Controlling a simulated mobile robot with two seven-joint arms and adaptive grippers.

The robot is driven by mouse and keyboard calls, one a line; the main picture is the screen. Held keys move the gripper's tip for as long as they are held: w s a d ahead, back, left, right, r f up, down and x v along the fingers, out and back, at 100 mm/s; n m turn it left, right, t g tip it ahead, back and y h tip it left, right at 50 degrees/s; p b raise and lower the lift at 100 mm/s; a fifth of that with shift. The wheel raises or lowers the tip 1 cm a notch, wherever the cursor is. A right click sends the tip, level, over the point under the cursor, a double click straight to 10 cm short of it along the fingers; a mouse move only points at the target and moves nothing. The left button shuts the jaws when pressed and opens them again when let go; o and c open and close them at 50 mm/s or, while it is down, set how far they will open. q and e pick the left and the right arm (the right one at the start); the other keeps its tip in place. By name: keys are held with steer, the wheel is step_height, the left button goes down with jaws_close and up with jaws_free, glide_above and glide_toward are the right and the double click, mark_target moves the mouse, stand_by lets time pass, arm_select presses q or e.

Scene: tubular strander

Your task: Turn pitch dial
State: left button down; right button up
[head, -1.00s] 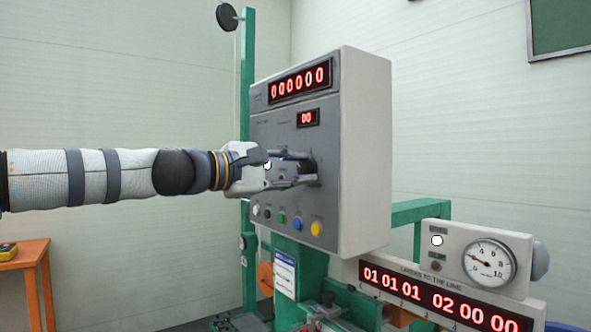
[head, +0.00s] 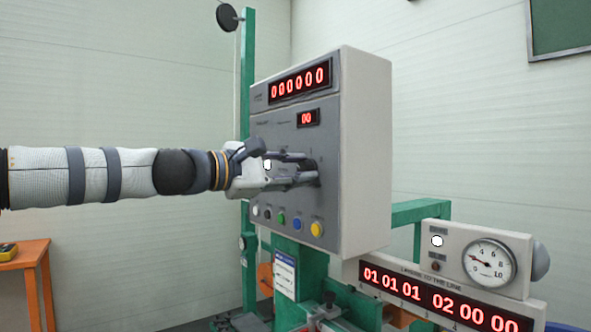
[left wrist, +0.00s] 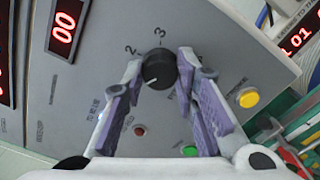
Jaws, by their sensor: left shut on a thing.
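The pitch dial (left wrist: 159,69) is a round black knob with a white pointer line on the grey face of the control box (head: 365,150). Marks "2" and "3" are printed beside it in the left wrist view. My left gripper (left wrist: 160,75) is shut on the dial, with one purple-padded finger at each side of it. In the head view my left gripper (head: 309,170) reaches the panel from the left, and its fingers mostly hide the dial. My right gripper is not in view.
A row of coloured buttons, with a yellow one (head: 317,229) at its right end, sits below the dial. Red displays (head: 299,82) are above it. A pressure gauge (head: 489,262) and a long red counter (head: 440,300) stand at lower right. An orange table (head: 25,255) is at left.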

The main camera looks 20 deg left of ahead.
arm_select(q)
steer(key=c, duration=1.3)
jaws_free()
steer(key=shift+d, duration=0.1)
steer(key=v, duration=0.7)
steer(key=shift+s+a, duration=0.2)
